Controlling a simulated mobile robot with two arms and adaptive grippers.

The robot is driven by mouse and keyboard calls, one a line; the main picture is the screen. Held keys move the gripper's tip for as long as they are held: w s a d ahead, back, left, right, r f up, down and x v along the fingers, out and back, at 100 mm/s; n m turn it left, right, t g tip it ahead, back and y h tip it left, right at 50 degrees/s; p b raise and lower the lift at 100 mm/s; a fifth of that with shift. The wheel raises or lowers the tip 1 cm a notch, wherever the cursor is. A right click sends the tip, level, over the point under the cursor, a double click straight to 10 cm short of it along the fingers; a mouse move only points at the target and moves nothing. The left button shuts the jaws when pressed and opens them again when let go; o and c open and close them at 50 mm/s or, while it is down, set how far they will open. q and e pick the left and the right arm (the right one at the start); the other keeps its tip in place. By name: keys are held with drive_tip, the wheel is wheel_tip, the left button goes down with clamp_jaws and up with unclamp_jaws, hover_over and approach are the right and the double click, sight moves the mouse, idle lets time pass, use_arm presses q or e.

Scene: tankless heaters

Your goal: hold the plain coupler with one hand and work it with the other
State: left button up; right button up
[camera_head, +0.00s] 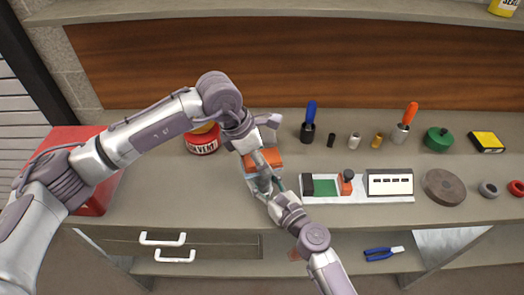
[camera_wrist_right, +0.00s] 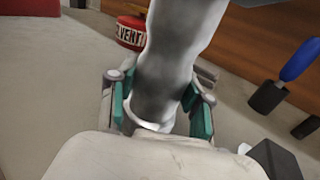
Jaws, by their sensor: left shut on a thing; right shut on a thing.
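The plain coupler appears as a smooth grey metal piece (camera_wrist_right: 160,90) between the teal-padded fingers of my right gripper (camera_wrist_right: 162,108) in the right wrist view. In the head view my left gripper (camera_head: 260,166) reaches down over the bench from above, and my right gripper (camera_head: 268,186) comes up from below and meets it. Both are shut, and the coupler between them is mostly hidden by the fingers. I cannot make out its ends or how far it is turned.
To the right are a tray (camera_head: 340,197), several small cylinders, blue and orange-handled tools, a green round part (camera_head: 438,138) and a brown disc (camera_head: 443,187).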

use_arm(q)
drive_tip(key=shift+s+r, duration=0.1)
drive_tip(key=shift+r, duration=3.95)
